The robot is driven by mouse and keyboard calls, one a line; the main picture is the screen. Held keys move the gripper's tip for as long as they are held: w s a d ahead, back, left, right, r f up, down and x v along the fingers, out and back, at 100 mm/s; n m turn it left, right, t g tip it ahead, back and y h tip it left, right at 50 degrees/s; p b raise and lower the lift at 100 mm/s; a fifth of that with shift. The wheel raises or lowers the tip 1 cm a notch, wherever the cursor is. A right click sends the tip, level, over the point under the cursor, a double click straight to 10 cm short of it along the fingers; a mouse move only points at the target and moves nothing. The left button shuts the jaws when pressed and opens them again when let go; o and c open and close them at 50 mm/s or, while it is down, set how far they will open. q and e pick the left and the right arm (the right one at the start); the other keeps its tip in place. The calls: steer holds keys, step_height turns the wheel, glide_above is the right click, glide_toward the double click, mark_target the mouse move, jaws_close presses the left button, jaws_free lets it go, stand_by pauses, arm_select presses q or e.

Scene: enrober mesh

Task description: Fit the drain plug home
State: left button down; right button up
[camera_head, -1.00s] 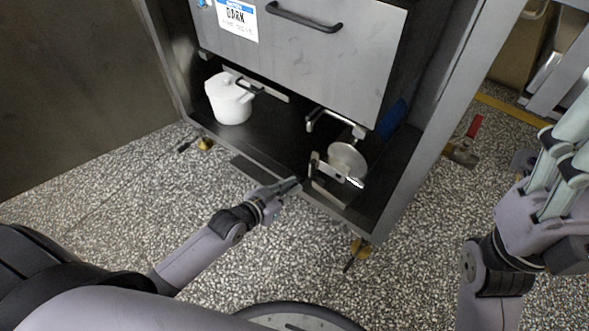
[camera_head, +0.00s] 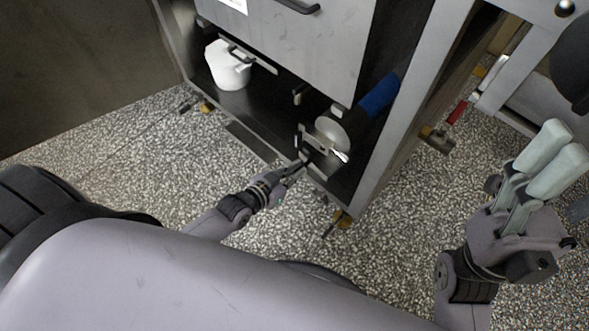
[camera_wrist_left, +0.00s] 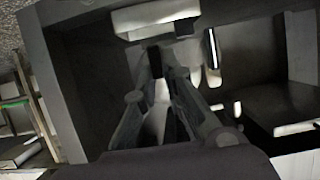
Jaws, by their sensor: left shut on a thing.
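My left gripper (camera_head: 300,160) reaches low into the cabinet opening and is shut at the left end of a metal bracket-like handle (camera_head: 316,143). In the left wrist view its fingers (camera_wrist_left: 157,75) close around a dark upright piece (camera_wrist_left: 155,60); a pale plate (camera_wrist_left: 155,15) lies just beyond. A round pale metal disc (camera_head: 331,132) stands right behind the handle, in front of a blue cylinder (camera_head: 378,96). I cannot tell which of these parts is the drain plug, or how it is seated. My right gripper (camera_head: 543,160) is raised at the right, away from the cabinet; its finger gap is unclear.
A white lidded pot (camera_head: 228,68) stands on the dark cabinet floor to the left. A grey panel (camera_head: 300,45) hangs above the opening. A red-handled brass valve (camera_head: 440,135) is right of the cabinet post.

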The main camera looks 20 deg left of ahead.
mark_target(302, 165)
arm_select(q)
steer(key=shift+w+d, duration=0.3)
steer(key=shift+w, duration=0.45)
steer(key=shift+w+d, duration=0.25)
steer(key=shift+w, duration=0.45)
steer(key=shift+w+d, duration=0.3)
steer(key=shift+w, duration=0.4)
steer(key=shift+w+d, duration=0.25)
steer(key=shift+w, duration=0.45)
steer(key=shift+w+d, duration=0.2)
steer(key=shift+w, duration=0.45)
steer(key=shift+w+d, duration=0.15)
steer(key=shift+w, duration=0.3)
steer(key=c, duration=1.6)
jaws_free()
steer(key=shift+s, duration=0.15)
